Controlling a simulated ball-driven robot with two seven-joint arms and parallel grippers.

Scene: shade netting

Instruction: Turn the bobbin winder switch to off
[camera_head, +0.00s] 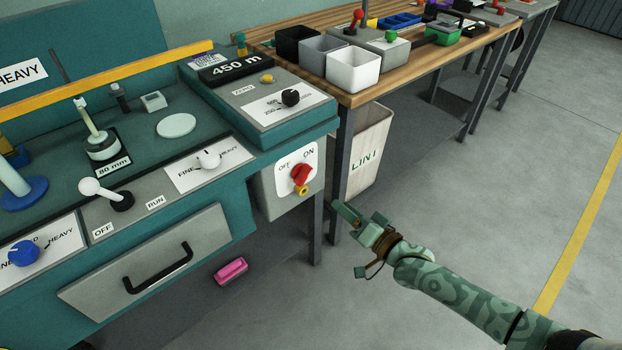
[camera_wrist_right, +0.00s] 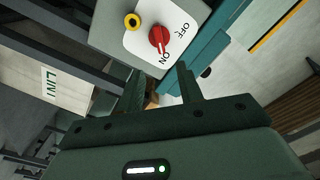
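A red rotary switch (camera_head: 300,174) with ON and OFF labels sits on a white plate on the front of a grey box, at the right end of the teal machine. In the right wrist view the red knob (camera_wrist_right: 159,40) has a pale mark toward ON. A white-balled lever (camera_head: 90,187) on the panel leans left, with OFF and RUN labels before it. I cannot tell which control is the bobbin winder's. My right gripper (camera_head: 352,222) is right of and below the red switch, apart from it. Its two fingers (camera_wrist_right: 160,80) are apart and empty. My left gripper is out of view.
A white LINT bin (camera_head: 367,155) stands right of the grey box, under the wooden bench (camera_head: 385,84). A pink object (camera_head: 231,271) lies below the drawer (camera_head: 150,262). The floor at right is clear.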

